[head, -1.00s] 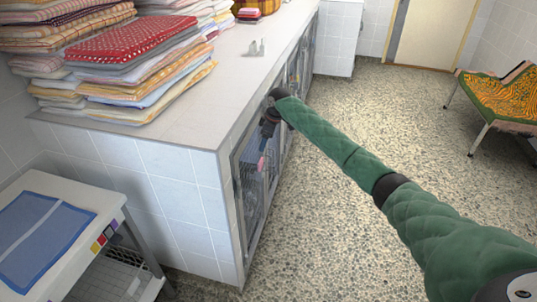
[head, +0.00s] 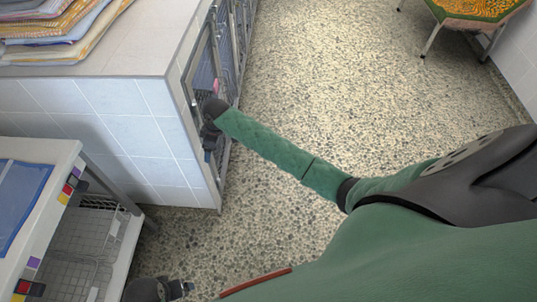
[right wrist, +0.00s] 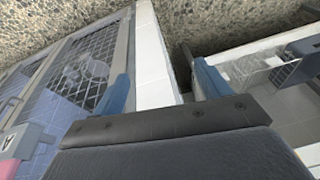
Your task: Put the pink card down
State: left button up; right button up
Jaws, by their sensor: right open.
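A small pink patch, which looks like the pink card (head: 215,88), shows at the wire kennel door (head: 203,70) in the head view. A pink piece is also cut off at the lower left edge of the right wrist view (right wrist: 8,169), beside a grey holder-like part. My right gripper (right wrist: 162,86) is open, with nothing between its blue fingers. It is low beside the near end of the kennel front, apart from the pink patch. My left gripper (head: 180,289) is at the bottom edge of the head view, small and dark; its jaw state is unclear.
A white trolley (head: 62,152) with a blue mat, coloured squares on its edge and a wire basket stands at left. The tiled counter (head: 110,68) carries folded towels (head: 45,25). Speckled floor is clear ahead; a patterned seat (head: 470,8) is at far right.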

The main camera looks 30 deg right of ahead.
jog(key=s+a+f+m, duration=0.1)
jog(key=s+a+f, duration=0.1)
jog(key=s, duration=0.4)
jog(key=s+a+f+m, duration=0.1)
jog(key=s+f, duration=0.1)
jog(key=s, duration=0.4)
jog(key=s+d+m, duration=0.1)
jog(key=s+m, duration=0.1)
jog(key=s, duration=0.7)
jog(key=s+d+r+m+h, duration=0.1)
jog(key=s+d+m, duration=0.1)
jog(key=s, duration=0.7)
jog(key=s+d+r+m, duration=0.1)
jog(key=s+m, duration=0.1)
jog(key=s, duration=0.8)
jog(key=shift+d+r+h, duration=0.15)
jog(key=shift+r+h, duration=0.1)
jog(key=shift+h, duration=0.05)
jog(key=shift+s, duration=0.1)
